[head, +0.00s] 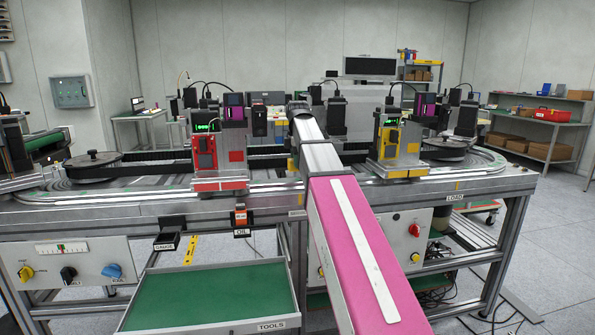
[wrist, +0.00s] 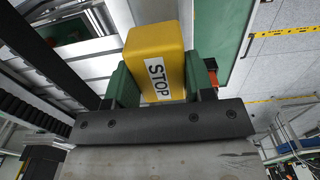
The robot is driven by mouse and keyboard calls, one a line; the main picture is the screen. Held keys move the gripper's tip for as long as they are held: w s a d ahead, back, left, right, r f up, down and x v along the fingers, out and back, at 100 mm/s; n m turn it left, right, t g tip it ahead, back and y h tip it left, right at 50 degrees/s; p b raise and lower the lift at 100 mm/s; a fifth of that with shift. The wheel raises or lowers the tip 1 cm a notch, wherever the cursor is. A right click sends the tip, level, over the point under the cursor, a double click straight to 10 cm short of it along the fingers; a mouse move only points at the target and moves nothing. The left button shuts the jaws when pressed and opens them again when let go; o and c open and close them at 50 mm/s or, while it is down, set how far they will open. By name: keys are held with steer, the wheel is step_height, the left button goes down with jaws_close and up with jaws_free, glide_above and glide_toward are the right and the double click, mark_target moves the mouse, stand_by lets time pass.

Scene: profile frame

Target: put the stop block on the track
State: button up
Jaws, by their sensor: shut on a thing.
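The yellow stop block (wrist: 156,45), with a white STOP label, is between the two green fingers of my gripper (wrist: 158,72) in the wrist view. The fingers are shut on its sides. In the head view my pink and grey arm reaches forward over the front of the machine, and I cannot clearly make out the gripper or block there. The track (head: 110,192) runs along the front of the long machine table. Metal rails (wrist: 60,55) show left of the block in the wrist view; I cannot tell whether the block touches them.
A red carriage unit (head: 218,165) stands on the track left of my arm, and a yellow one (head: 397,150) stands to the right. A green-lined tools drawer (head: 210,298) sticks out below. A small orange OIL holder (head: 240,218) hangs on the front edge.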

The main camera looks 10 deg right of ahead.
steer(key=shift+f, duration=1.8)
steer(key=shift+f, duration=0.15)
steer(key=o, duration=1)
step_height(320, 180, up, 12)
steer(key=shift+r, duration=0.15)
steer(key=shift+s, duration=0.1)
